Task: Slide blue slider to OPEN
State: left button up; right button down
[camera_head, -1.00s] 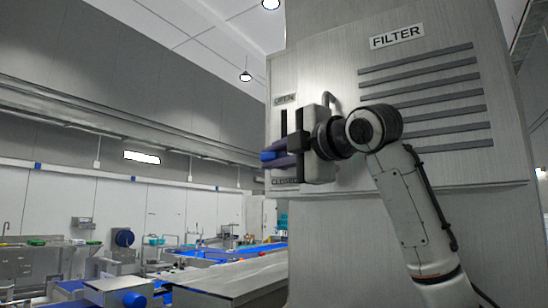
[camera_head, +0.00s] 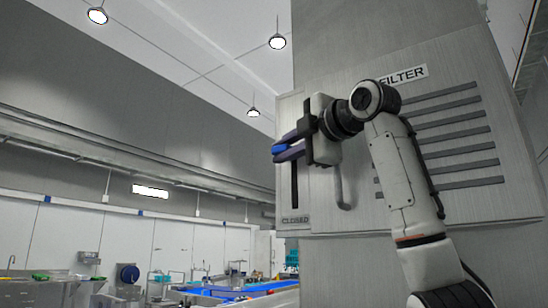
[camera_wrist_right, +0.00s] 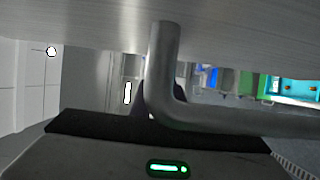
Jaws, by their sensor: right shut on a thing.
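The blue slider (camera_head: 279,149) shows as a small blue piece on the metal panel (camera_head: 460,214) in the head view. It sits at the upper part of a dark vertical slot (camera_head: 295,188), well above the CLOSED label (camera_head: 295,220). My right gripper (camera_head: 284,150) is shut on it, its dark fingers reaching in from the right. The OPEN label is hidden behind my gripper, so the slider's exact distance from it cannot be told. The wrist view shows my gripper's dark body, but not the slider. My left gripper is not in view.
A bent metal handle (camera_head: 344,190) stands out from the panel just below my wrist; it is close in the wrist view (camera_wrist_right: 163,70). Louvre slats (camera_head: 455,150) and a FILTER label (camera_head: 408,76) are to the right. A blue conveyor (camera_head: 245,290) lies low behind.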

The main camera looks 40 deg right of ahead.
jog(key=shift+s+r, duration=0.15)
jog(key=shift+r, duration=0.2)
jog(key=c, duration=1.7)
grip_release()
jog(key=shift+f, duration=0.1)
jog(key=shift+s+f, duration=0.1)
jog(key=shift+s, duration=0.1)
jog(key=s+b, duration=0.1)
jog(key=s, duration=0.5)
jog(key=s+b, duration=0.1)
jog(key=s, duration=0.2)
jog(key=shift+s+a+b, duration=0.3)
jog(key=shift+s+a, duration=0.1)
